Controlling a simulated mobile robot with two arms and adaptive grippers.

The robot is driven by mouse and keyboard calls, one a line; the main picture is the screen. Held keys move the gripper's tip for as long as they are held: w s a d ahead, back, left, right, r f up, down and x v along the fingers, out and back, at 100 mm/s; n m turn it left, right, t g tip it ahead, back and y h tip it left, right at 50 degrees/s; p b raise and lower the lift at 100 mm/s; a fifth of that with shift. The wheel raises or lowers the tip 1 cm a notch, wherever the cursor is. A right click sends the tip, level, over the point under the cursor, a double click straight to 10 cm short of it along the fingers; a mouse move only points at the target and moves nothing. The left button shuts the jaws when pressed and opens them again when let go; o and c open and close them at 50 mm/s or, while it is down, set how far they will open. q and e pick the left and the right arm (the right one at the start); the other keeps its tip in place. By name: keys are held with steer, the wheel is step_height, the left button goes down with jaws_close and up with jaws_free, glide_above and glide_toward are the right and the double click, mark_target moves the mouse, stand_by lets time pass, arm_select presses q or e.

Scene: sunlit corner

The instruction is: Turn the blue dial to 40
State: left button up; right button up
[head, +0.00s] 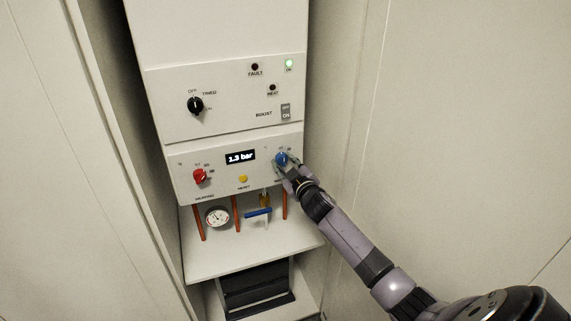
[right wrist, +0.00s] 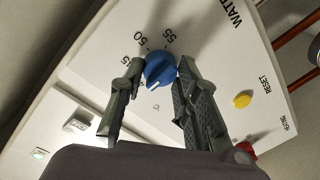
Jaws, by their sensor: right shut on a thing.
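The blue dial (head: 281,158) is on the right side of the white boiler's lower panel. In the right wrist view the blue dial (right wrist: 159,69) sits between the two fingertips of my right gripper (right wrist: 160,72), which is shut on it. Printed marks 45, 50 and 55 show around the dial's far side, and a pale mark shows on its lower face. The exact setting is hard to read. In the head view my right gripper (head: 286,167) comes in from the lower right and partly covers the dial's scale. My left gripper is not in view.
A red dial (head: 199,176), a display (head: 240,157) reading 1.3 bar and a yellow reset button (head: 243,179) share the panel. A black knob (head: 195,105) is above. A gauge (head: 217,216), copper pipes and a blue-handled valve (head: 258,213) are below. Walls flank the boiler.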

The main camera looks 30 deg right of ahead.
steer(key=o, duration=1.2)
steer(key=shift+c, duration=0.2)
